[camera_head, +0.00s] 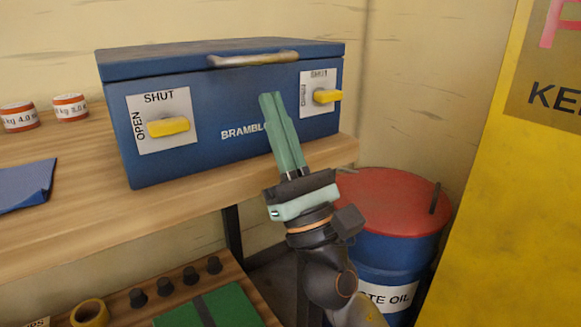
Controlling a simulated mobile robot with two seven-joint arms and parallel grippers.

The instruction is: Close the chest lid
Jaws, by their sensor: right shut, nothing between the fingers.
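The blue chest (217,155) stands on the wooden bench, and its lid (180,65) lies down on the body. A worn metal handle (253,59) runs along the lid's front edge. Two yellow latch levers, the left one (168,127) and the right one (328,96), lie roughly horizontal on white plates marked SHUT at the top and OPEN at the left side. My right gripper (271,98) is shut and empty, its fingers pointing up in front of the chest between the latches, covering part of the lettering. I cannot tell whether it touches the chest. My left gripper is out of view.
The wooden bench (80,225) has free room before the chest. Two weight tins (70,107) and a blue cloth (25,186) lie at left. A red-lidded drum (385,200) and a yellow cabinet (510,200) stand right. A lower shelf holds a tape roll (90,313).

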